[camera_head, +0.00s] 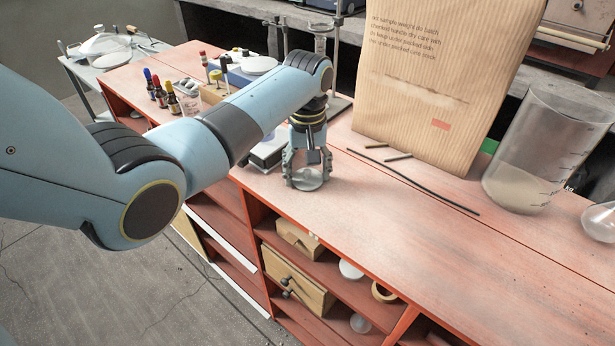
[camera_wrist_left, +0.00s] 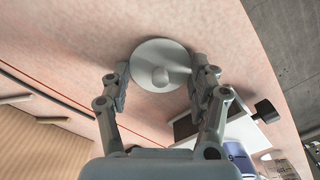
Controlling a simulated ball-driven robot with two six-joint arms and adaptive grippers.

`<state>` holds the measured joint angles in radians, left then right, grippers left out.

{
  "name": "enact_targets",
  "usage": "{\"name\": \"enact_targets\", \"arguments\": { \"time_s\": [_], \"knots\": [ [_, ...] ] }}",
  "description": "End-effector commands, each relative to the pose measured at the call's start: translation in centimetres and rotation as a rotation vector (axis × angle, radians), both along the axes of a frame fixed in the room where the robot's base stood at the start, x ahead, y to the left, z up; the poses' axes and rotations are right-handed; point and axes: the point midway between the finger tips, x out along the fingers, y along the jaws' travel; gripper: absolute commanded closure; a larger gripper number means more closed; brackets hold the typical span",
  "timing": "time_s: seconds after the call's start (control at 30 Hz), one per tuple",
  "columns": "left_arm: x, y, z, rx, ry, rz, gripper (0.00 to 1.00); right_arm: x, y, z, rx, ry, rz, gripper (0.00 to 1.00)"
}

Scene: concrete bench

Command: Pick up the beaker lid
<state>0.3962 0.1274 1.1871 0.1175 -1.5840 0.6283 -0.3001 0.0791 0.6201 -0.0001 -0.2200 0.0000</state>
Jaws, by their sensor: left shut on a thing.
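The beaker lid (camera_wrist_left: 149,57) is a pale round disc with a small knob at its centre, seen from above in the left wrist view. In the head view the lid (camera_head: 307,180) shows as a glassy disc between the fingers of my left gripper (camera_head: 306,178), at the bench top. My left gripper (camera_wrist_left: 161,82) is shut on the lid, one finger at each side of it. I cannot tell whether the lid touches the bench. My right gripper is in neither view.
A large beaker (camera_head: 533,150) with pale contents stands at the right. A brown paper bag (camera_head: 430,80) stands behind dark rods (camera_head: 415,182). A grey device (camera_head: 268,152) is close beside the left gripper. Small bottles (camera_head: 172,98) stand farther left.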

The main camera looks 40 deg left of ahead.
Motion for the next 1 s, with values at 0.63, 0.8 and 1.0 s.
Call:
{"name": "enact_targets", "arguments": {
  "time_s": [0.63, 0.8, 1.0],
  "knots": [
    [-2.2, -0.4, 5.4, 0.0, 0.0, -0.002, 0.54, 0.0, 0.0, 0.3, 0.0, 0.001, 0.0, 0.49],
    [-6.0, -1.2, 7.7, 0.0, -0.001, -0.002, 0.54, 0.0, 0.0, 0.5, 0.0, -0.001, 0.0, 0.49],
    [-9.6, -1.9, 9.8, 0.001, -0.001, -0.001, 0.54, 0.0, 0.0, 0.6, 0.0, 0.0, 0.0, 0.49]
  ]
}}
